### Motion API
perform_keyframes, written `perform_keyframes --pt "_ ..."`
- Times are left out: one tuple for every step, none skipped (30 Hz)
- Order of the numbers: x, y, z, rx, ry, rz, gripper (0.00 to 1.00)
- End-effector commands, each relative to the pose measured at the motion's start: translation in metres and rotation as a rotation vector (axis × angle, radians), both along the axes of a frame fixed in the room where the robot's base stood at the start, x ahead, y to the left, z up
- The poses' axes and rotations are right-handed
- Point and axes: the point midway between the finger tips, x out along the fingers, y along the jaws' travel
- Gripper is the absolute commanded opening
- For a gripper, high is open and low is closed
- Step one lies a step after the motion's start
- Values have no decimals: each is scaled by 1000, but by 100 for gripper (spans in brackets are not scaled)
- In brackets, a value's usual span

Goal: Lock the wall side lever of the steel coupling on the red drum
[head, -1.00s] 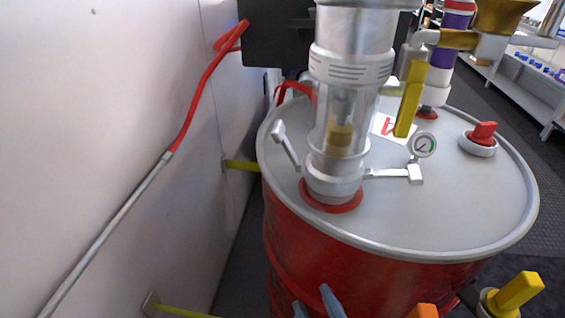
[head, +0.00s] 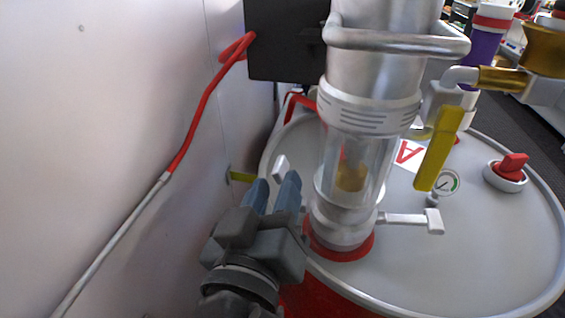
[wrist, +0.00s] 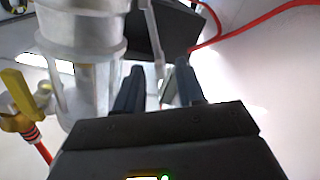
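The steel coupling (head: 340,228) stands at the foot of a clear sight tube on the red drum's grey lid (head: 470,265). The wall side lever's pale handle (head: 281,167) sticks up left of the coupling, just beyond my fingertips. My gripper (head: 273,188) comes in from below on the wall side, and its fingers hide the lever's arm in the head view. In the wrist view, my gripper (wrist: 158,82) is open, with the lever (wrist: 158,45) reaching down between the fingers, nearer the right one. The opposite lever (head: 408,218) sticks out roughly level to the right.
The white wall (head: 110,120) is close on the left, with a red-tipped hose or wand (head: 190,130) along it. A yellow handle (head: 438,150) and a gauge (head: 446,182) are right of the tube. A black box (head: 285,40) is behind.

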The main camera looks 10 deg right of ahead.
Motion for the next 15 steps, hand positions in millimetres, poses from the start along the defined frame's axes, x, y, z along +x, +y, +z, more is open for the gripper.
perform_keyframes --pt "8 -4 2 0 0 -2 38" --pt "13 -6 2 0 0 -2 38" --pt "18 -8 2 0 -1 -2 38" --pt "22 -9 2 0 -1 -2 38" --pt "25 -11 2 0 0 -1 38" --pt "30 -12 2 0 0 0 38" --pt "32 -13 1 0 0 0 38" --pt "35 -15 1 0 0 0 38" --pt "37 -16 1 0 0 0 38" --pt "39 -16 1 0 0 0 38" --pt "40 -17 0 0 0 1 38" --pt "41 -17 0 0 1 2 38" --pt "42 -17 0 0 1 2 38" --pt "42 -17 0 0 1 2 38" --pt "42 -17 0 0 0 3 38"
